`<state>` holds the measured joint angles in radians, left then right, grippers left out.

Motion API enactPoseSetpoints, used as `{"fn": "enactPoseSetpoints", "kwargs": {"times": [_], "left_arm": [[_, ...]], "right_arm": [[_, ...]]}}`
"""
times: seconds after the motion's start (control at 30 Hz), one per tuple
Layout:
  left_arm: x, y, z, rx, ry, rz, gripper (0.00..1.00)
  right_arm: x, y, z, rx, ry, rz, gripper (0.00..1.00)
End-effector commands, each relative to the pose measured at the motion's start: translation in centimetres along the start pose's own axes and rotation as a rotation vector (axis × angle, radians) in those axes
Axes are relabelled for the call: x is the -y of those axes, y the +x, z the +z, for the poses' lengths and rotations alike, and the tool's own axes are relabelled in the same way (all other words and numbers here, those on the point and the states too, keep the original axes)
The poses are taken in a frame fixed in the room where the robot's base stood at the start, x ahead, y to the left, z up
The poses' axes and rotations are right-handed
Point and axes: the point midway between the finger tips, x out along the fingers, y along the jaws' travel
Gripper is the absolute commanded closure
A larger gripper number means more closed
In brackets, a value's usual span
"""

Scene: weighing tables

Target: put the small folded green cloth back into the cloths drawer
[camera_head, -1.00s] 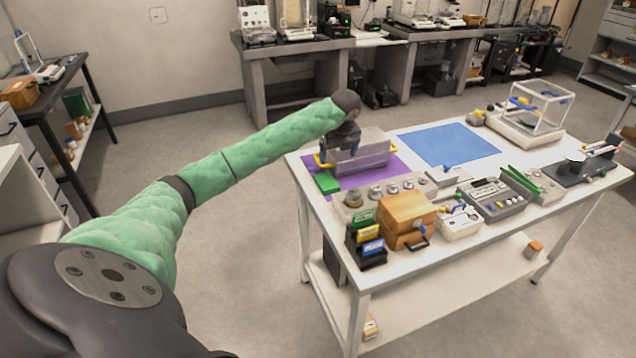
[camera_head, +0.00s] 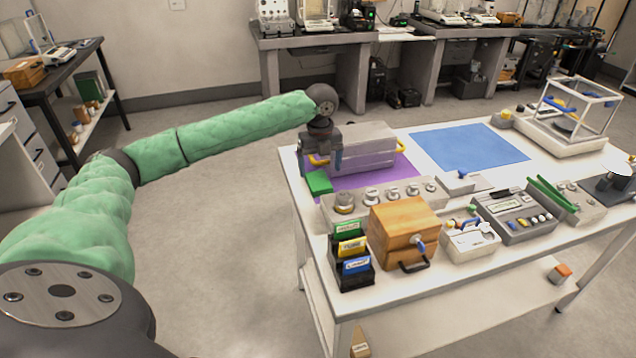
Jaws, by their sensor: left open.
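The small folded green cloth (camera_head: 319,182) lies at the left corner of the purple mat (camera_head: 368,179), near the table's left edge. My left gripper (camera_head: 322,163) points down just behind and above the cloth. It is open, with its two fingers apart and nothing seen between them. A grey box with yellow handles (camera_head: 367,147) stands on the mat just right of the gripper, partly hidden by it. I cannot tell which thing is the cloths drawer. My right gripper is not in view.
A grey block with several round weights (camera_head: 383,196), a wooden box (camera_head: 404,230) and a rack of coloured cards (camera_head: 351,254) stand in front of the mat. The blue mat (camera_head: 468,147) is bare. White drawers (camera_head: 33,148) stand at the far left.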

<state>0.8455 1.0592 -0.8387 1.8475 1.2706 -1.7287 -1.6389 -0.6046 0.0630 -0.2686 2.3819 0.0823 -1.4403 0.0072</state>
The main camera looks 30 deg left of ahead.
Motion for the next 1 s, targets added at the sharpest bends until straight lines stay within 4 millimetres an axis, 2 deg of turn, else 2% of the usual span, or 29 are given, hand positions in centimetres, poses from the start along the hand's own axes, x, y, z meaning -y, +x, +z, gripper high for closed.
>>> {"fn": "enactPoseSetpoints", "kwargs": {"times": [0.17,0.4,0.67,0.77,0.9,1.0], "left_arm": [[-0.1,1.3,-0.1,0.0,0.0,0.0,0.15],[-0.1,4.5,-0.2,0.001,-0.001,0.0,0.15],[-0.1,5.1,-0.2,0.002,0.0,-0.001,0.15],[-0.1,5.1,-0.2,0.002,0.0,-0.001,0.31],[-0.1,5.1,-0.2,0.002,0.0,-0.001,0.59],[-0.1,5.1,-0.2,0.002,0.0,-0.001,0.67]], "right_arm": [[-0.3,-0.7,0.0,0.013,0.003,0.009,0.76],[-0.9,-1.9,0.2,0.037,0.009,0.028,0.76],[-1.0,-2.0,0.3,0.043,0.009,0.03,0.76],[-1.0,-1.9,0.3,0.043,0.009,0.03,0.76],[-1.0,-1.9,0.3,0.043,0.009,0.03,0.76],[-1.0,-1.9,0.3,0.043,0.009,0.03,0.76]]}}
